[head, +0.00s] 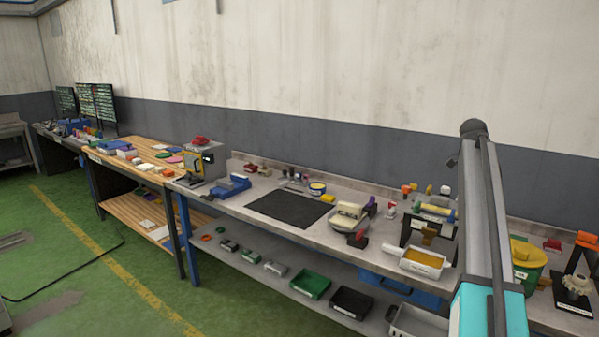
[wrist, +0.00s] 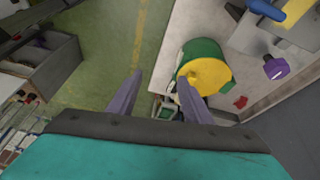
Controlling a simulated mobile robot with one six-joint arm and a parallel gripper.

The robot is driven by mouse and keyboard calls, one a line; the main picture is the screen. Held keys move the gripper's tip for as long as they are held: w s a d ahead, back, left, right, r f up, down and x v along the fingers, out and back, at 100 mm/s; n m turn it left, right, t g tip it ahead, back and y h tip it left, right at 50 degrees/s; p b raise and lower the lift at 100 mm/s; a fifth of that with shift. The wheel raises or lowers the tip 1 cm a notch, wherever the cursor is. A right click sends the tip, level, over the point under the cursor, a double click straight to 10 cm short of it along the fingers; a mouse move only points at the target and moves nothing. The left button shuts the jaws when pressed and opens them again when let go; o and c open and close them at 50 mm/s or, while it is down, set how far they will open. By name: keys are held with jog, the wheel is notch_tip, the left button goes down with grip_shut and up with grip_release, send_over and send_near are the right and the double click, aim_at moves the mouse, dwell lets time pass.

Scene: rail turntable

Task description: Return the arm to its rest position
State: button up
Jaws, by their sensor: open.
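My gripper (wrist: 157,98) shows in the wrist view with its two grey fingers spread wide apart and nothing between them. Below the fingers are the green floor and the edge of the workbench. A green bin with a yellow top (wrist: 205,72) lies just beyond the right finger; I cannot tell how far below it is. In the head view my arm stands at the right, in front of the bench, and my gripper is not visible there.
The grey workbench (head: 225,203) runs along the wall with a black mat (head: 290,209). A white tray (head: 421,262), the green and yellow bin (head: 527,257) and a black stand with a gear (head: 575,287) are near my arm. Green floor (head: 75,265) is open at left.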

jog(key=s+a+f+n+g, duration=0.1)
jog(key=a+f, duration=0.6)
jog(key=f, duration=0.5)
jog(key=a+f+n+g, duration=0.15)
jog(key=a+f, duration=0.45)
jog(key=f, duration=0.6)
jog(key=s+a+f+n+g, duration=0.1)
jog(key=a+f+n, duration=0.1)
jog(key=a+f, duration=0.8)
jog(key=s+a+f+n, duration=0.2)
jog(key=s+a+f, duration=0.15)
jog(key=f, duration=0.35)
jog(key=s+a+f+n+y, duration=0.1)
jog(key=s+a+f, duration=0.2)
jog(key=s+f, duration=0.3)
jog(key=s+a+f+n, duration=0.2)
jog(key=s+a+f, duration=0.1)
jog(key=f, duration=0.5)
jog(key=s+a+f+n, duration=0.4)
jog(key=s+f+n, duration=0.1)
jog(key=s, duration=0.4)
jog(key=s+a+f+n+y, duration=0.1)
jog(key=s+a+f+n, duration=0.4)
jog(key=s, duration=0.4)
jog(key=s+a+f+n+y+b, duration=0.1)
jog(key=s+a+f+n, duration=0.4)
jog(key=s, duration=0.5)
jog(key=shift+t, duration=0.35)
